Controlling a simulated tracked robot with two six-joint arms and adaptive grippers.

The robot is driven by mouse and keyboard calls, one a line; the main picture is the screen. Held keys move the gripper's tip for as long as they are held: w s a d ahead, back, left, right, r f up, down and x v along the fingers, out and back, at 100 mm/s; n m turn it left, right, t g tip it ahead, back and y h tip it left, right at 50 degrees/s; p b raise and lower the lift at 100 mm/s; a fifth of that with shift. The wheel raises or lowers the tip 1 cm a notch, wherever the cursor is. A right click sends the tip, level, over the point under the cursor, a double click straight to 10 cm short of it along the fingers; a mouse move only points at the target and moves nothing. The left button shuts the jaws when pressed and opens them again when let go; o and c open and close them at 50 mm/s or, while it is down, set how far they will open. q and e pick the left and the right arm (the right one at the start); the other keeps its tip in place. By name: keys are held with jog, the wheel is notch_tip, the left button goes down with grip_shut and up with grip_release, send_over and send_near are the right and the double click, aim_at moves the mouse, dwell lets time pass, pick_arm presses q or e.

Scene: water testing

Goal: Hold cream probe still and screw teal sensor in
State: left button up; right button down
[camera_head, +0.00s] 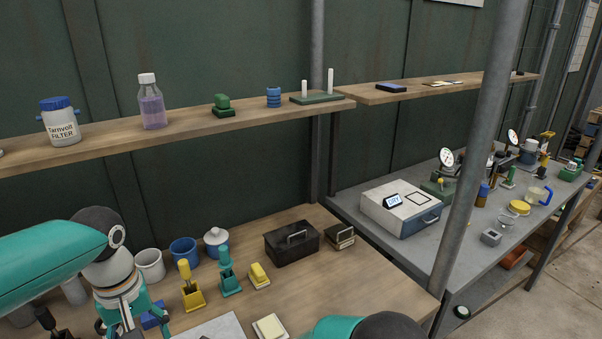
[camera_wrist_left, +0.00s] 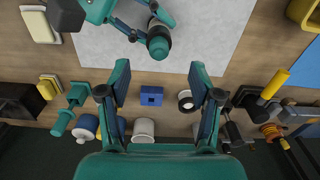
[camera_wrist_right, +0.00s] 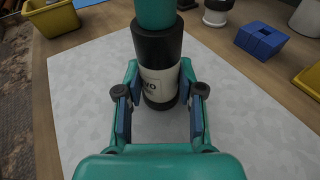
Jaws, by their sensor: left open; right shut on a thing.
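The cream probe (camera_wrist_right: 159,88) stands upright on the pale mat (camera_wrist_right: 90,130) in the right wrist view, with dark bands at its foot and top. The teal sensor (camera_wrist_right: 156,12) sits upright on its dark top; whether its thread is engaged cannot be told. My right gripper (camera_wrist_right: 158,98) is shut around the cream body. In the left wrist view, the sensor's round teal end (camera_wrist_left: 158,46) shows near the upper middle. My left gripper (camera_wrist_left: 158,72) is open and empty, short of the sensor. The head view shows my left gripper (camera_head: 132,317) low at left; the probe is hidden there.
A blue slotted block (camera_wrist_left: 151,95) lies near the mat's edge between my left fingers. Mugs (camera_head: 149,264), yellow and teal hand tools (camera_head: 226,275) and a black toolbox (camera_head: 291,243) stand behind. A yellow bin (camera_wrist_right: 48,18) is at the right wrist view's upper left.

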jog(key=c, duration=0.6)
grip_release()
jog(key=shift+c, duration=0.2)
pick_arm(q)
notch_tip(320, 180, up, 12)
pick_arm(e)
jog(key=shift+d, duration=0.1)
